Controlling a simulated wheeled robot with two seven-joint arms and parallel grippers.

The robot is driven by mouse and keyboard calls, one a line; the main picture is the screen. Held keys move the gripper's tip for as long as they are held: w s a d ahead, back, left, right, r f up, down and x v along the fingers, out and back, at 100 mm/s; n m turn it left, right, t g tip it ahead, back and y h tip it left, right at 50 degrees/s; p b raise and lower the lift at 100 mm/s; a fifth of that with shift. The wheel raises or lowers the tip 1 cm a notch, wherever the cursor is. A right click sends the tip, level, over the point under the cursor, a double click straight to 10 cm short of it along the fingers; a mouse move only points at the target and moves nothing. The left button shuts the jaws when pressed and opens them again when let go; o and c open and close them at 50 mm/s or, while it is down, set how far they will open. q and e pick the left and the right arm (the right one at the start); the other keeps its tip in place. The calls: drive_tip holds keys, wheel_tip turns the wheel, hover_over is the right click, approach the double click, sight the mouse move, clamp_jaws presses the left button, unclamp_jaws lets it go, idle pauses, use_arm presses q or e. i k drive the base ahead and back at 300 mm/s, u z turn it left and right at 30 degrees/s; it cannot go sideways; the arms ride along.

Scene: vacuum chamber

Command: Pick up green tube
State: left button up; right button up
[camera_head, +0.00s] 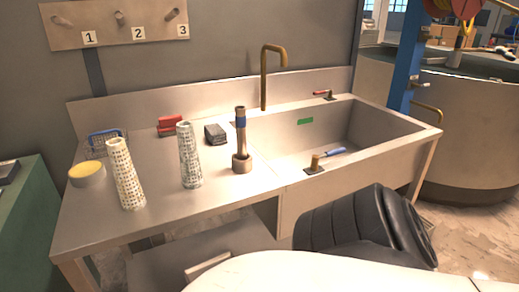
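Two tall perforated tubes stand upright on the metal counter (158,203). The left tube (125,175) is cream-white. The right tube (189,156) is pale with a slightly grey-green tint. No plainly green tube shows, and I cannot tell for certain which one is the green tube. Neither of my grippers is in view.
A brown holder (242,163) with a blue-banded upright piece stands right of the tubes. A yellow-topped round container (87,175), wire basket (104,140), red block (170,125) and dark block (215,134) surround them. The sink (340,125) and brass tap (265,75) are rightward.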

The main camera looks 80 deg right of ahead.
sight(190, 170)
drive_tip(key=z, duration=2.1)
